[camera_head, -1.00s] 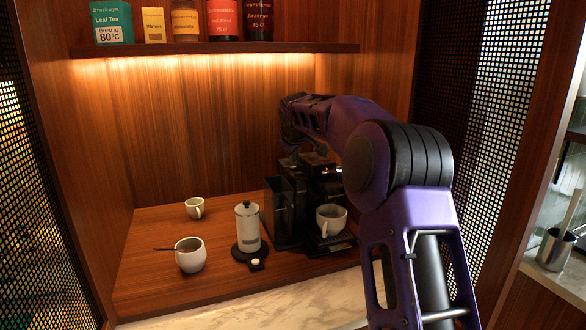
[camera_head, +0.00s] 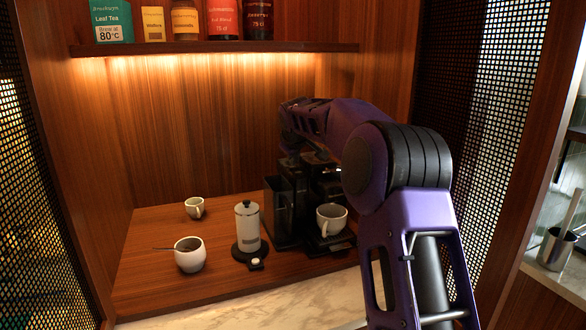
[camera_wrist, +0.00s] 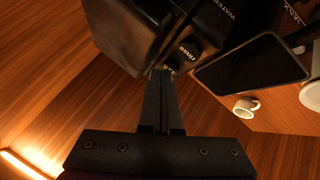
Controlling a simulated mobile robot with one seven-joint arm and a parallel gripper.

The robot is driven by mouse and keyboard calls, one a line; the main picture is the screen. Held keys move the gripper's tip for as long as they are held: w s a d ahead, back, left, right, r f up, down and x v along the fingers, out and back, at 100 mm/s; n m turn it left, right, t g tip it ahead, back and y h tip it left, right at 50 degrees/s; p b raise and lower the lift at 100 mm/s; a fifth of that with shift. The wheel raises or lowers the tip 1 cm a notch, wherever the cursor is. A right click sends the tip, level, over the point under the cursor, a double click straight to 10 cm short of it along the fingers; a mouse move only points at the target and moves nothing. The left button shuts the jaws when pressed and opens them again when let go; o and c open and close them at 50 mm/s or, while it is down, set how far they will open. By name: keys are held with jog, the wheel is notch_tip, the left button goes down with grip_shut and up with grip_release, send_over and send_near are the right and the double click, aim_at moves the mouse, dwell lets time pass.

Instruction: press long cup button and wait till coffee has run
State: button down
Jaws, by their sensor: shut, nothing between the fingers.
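The black coffee machine (camera_head: 298,205) stands on the wooden counter, its upper part partly behind my arm. A white cup (camera_head: 331,222) stands under its outlet; I cannot tell whether coffee is running or in it. In the wrist view the machine top (camera_wrist: 130,30) shows a round button marked "rinse" (camera_wrist: 189,50) and another round button (camera_wrist: 173,66) whose label is mostly hidden. My gripper (camera_wrist: 161,74) is shut and empty, its tips at or very near this second button. I cannot tell whether they touch or press it.
A white canister on a dark base (camera_head: 247,228), a mug with a spoon (camera_head: 190,258) and a small cup (camera_head: 194,208) stand left of the machine. A shelf (camera_head: 210,48) with boxes and bottles hangs above. The marble front edge (camera_head: 240,303) is clear.

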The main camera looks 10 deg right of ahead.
jog(key=shift+f, duration=0.2)
dwell(0.3)
jog(key=shift+r+p, duration=0.75)
notch_tip(320, 180, up, 3)
jog(key=shift+f+p, duration=0.1)
jog(key=shift+p, duration=1.15)
jog(key=shift+r, duration=1.15)
